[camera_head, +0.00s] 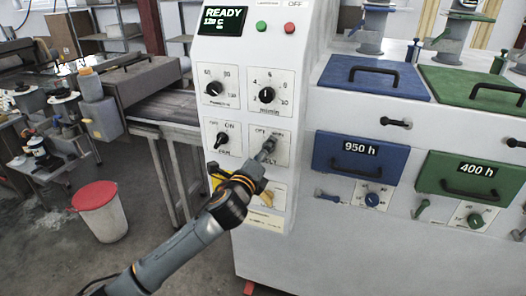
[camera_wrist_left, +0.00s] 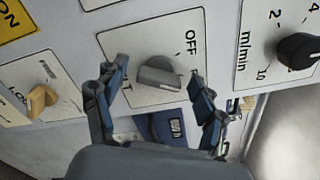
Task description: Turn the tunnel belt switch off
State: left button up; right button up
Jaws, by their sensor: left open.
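The belt switch is a grey knob (camera_wrist_left: 158,72) on a white plate (camera_wrist_left: 110,42) on the control panel. OFF is printed on that plate beside the knob. My left gripper (camera_wrist_left: 158,76) is open, with one finger on each side of the knob; I cannot tell whether either finger touches it. In the head view my left gripper (camera_head: 264,152) reaches up to the BELT plate (camera_head: 283,150) and hides most of the knob. My right gripper is not in view.
A yellow knob (camera_wrist_left: 42,100) is close by. Blue (camera_head: 360,160) and green (camera_head: 465,178) drawers are to the right. The conveyor (camera_head: 168,106) and a red-lidded bin (camera_head: 96,195) stand left.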

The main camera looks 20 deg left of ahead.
pick_arm(q)
jog(key=c, duration=1.1)
jog(key=shift+c, duration=0.2)
jog(key=shift+n, duration=0.3)
jog(key=n, duration=0.7)
jog(key=n+p, duration=0.1)
jog(key=n, duration=0.3)
jog(key=shift+f, duration=0.3)
jog(key=shift+n, duration=0.3)
jog(key=o, duration=1.1)
jog(key=shift+o, duration=0.2)
